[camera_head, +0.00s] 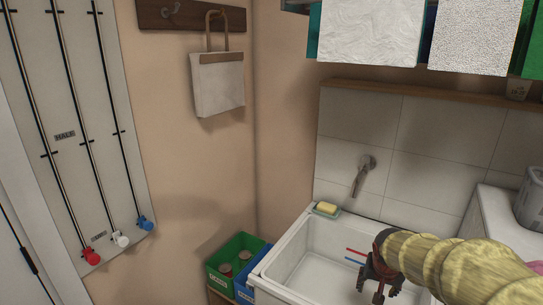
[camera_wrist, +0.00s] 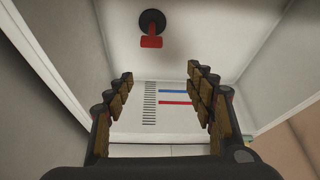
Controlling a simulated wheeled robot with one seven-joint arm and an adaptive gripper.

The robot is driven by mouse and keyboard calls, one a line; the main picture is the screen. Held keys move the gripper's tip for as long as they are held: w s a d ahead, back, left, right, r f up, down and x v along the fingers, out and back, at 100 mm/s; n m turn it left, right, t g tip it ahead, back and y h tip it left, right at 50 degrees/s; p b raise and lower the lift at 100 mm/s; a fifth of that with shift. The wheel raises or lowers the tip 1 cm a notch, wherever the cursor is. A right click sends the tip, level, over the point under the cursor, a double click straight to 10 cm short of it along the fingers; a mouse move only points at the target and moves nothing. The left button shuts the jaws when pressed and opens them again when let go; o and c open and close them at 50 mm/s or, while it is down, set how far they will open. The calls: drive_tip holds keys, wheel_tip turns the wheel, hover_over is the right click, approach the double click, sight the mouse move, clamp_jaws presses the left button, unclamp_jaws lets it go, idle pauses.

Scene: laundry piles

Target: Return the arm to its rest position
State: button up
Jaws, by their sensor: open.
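My gripper (camera_head: 371,288) is over the white sink (camera_head: 291,232) in the head view, at the end of my yellow-covered arm. In the wrist view my gripper (camera_wrist: 160,76) has its two padded fingers wide apart with nothing between them. Past the fingertips lies the sink's inside, with a black round drain with a red piece (camera_wrist: 151,40) at its top. The sink wall carries a blue line (camera_wrist: 175,92), a red line (camera_wrist: 176,103) and a column of dark marks. My arm hides the sink's right part.
A faucet (camera_head: 362,175) juts from the tiled wall above the sink. A yellow soap (camera_head: 326,208) sits on the sink's back corner. Green (camera_head: 235,252) and blue crates stand left of the sink. A shelf with boxes (camera_head: 372,32) hangs above. A white bag (camera_head: 217,83) hangs left.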

drive_tip(key=s+a+r+n+p, duration=0.1)
drive_tip(key=s+a+r, duration=0.3)
drive_tip(key=s, duration=0.4)
drive_tip(key=s+a+r+n+t+y+p, duration=0.1)
drive_tip(key=s+a+r+n+p, duration=0.1)
drive_tip(key=s+a+r, duration=0.2)
drive_tip(key=s+a+r+n+y+p, duration=0.1)
drive_tip(key=s+a+r+n, duration=0.1)
drive_tip(key=s+a+r, duration=0.3)
drive_tip(key=s+r, duration=0.4)
drive_tip(key=s, duration=0.4)
drive_tip(key=shift+r+p, duration=0.2)
drive_tip(key=shift+p, duration=0.2)
